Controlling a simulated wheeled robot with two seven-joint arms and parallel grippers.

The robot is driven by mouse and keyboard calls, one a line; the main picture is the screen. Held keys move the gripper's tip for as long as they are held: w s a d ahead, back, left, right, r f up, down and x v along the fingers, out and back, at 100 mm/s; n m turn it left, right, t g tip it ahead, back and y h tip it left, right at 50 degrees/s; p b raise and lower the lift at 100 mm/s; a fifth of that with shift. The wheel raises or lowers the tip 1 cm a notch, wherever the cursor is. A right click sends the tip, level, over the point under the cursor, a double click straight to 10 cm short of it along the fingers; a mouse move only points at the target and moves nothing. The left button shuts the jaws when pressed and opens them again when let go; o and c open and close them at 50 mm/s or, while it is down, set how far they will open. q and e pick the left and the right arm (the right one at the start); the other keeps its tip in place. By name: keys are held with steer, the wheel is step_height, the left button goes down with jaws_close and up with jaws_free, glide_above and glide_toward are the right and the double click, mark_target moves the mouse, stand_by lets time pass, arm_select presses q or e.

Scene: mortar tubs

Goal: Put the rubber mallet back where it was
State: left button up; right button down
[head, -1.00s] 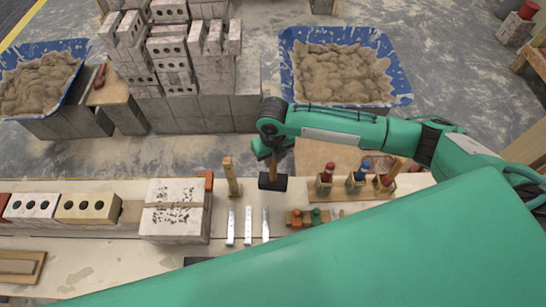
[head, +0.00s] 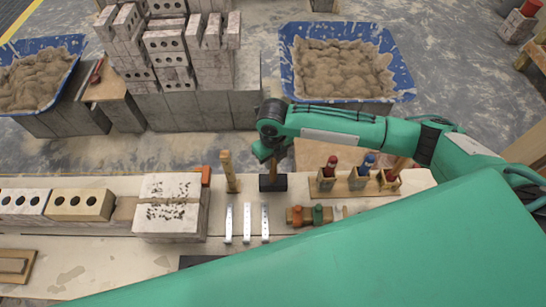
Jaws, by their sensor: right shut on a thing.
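The rubber mallet has a black head (head: 273,183) and a wooden handle (head: 273,165) that runs up into my right gripper (head: 270,152). My right gripper is shut on the handle, with the head hanging below it over the far part of the bench (head: 90,258). I cannot tell whether the head touches the bench top. My right arm reaches in from the right. My left gripper is not in view.
A wooden upright (head: 230,172) stands just left of the mallet. Several metal strips (head: 247,223) lie nearer. A rack of colored-top tools (head: 350,188) is to the right, a speckled block (head: 170,205) to the left. Mortar tubs (head: 402,87) stand beyond.

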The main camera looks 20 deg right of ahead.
steer(key=shift+f, duration=1)
stand_by(0.4)
steer(key=c, duration=1.1)
jaws_free()
steer(key=shift+b, duration=0.3)
step_height(320, 180, up, 14)
steer(key=shift+f+b, duration=0.1)
steer(key=shift+b, duration=0.75)
